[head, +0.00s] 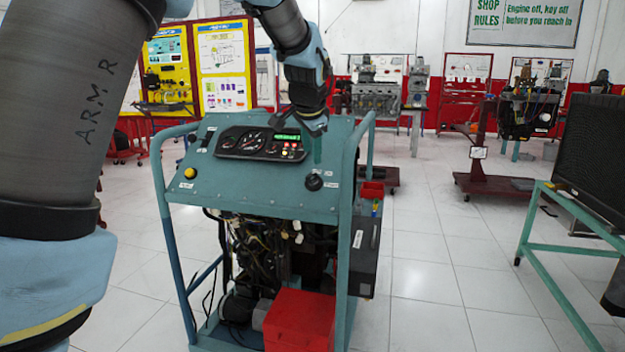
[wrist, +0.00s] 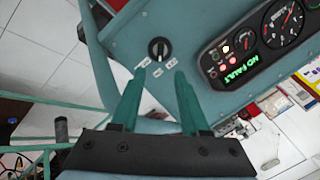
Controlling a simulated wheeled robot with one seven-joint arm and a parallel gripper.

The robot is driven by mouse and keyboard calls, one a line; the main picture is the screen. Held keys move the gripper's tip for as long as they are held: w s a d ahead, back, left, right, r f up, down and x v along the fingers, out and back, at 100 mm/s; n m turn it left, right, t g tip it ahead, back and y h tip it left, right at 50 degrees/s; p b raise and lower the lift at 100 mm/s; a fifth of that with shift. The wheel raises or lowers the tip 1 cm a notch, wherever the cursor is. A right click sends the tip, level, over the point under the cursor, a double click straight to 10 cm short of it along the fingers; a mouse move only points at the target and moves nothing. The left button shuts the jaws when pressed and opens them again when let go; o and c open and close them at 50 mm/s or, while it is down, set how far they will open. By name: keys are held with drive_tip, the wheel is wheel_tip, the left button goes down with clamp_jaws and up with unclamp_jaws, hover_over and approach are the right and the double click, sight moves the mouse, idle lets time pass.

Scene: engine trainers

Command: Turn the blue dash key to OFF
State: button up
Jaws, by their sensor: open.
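The dash key is a black round knob (head: 314,181) on the right of the blue-teal dash panel (head: 215,185) of an engine trainer cart. My gripper (head: 317,158) hangs above the panel near the key. In the wrist view my gripper (wrist: 155,80) has its two teal fingers apart with nothing between them. The key lies beyond the fingertips, between their lines, and appears apart from them.
A yellow button (head: 190,173) is at the panel's left. Teal tube rails (head: 349,190) flank the panel. A red box (head: 300,322) sits below.

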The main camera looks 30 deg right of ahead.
sight(313, 173)
drive_tip(key=x, duration=1)
drive_tip(key=shift+w+p, duration=0.1)
drive_tip(key=shift+p, duration=0.25)
clamp_jaws()
